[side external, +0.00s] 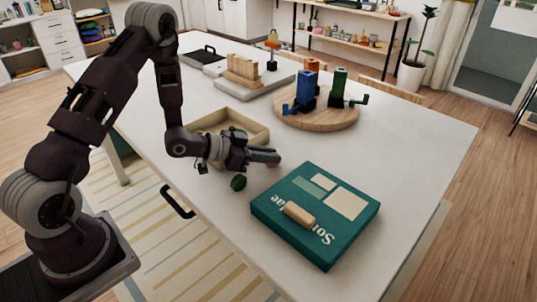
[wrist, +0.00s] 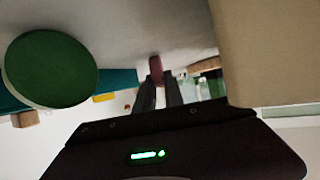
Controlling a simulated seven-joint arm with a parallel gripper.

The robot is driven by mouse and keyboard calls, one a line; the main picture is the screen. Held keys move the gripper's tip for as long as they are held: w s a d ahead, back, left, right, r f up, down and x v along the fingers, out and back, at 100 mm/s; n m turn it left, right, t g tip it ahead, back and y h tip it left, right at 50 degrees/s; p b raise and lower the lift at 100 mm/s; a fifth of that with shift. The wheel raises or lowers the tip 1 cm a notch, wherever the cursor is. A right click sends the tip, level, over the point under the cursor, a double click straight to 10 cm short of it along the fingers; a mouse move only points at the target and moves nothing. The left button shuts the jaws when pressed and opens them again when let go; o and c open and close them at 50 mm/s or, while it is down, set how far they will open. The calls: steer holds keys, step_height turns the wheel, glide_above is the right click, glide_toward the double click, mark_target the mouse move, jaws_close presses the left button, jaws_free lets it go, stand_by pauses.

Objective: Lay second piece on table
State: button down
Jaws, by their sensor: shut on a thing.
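My gripper (side external: 262,158) is low over the table, between the beige tray and the teal box, with its fingers pointing right. It is shut on a small dull red piece (side external: 273,158), which also shows between the fingertips in the wrist view (wrist: 155,68). I cannot tell whether this piece touches the table (side external: 420,165). A dark green round piece (side external: 238,183) is on the table just in front of the gripper; it looks large at the left of the wrist view (wrist: 50,70). The beige tray (side external: 257,138) is behind the wrist, its inside partly hidden.
The teal box (side external: 290,238) lies front right with a wooden block (side external: 299,215) on top. A round wooden board (side external: 345,118) holds blue, green and orange objects behind. A pale stand with wooden slats (side external: 242,70) is farther back. The right side of the table is clear.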

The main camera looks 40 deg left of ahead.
steer(key=c, duration=1.4)
jaws_free()
steer(key=shift+f, duration=0.1)
steer(key=shift+c, duration=0.2)
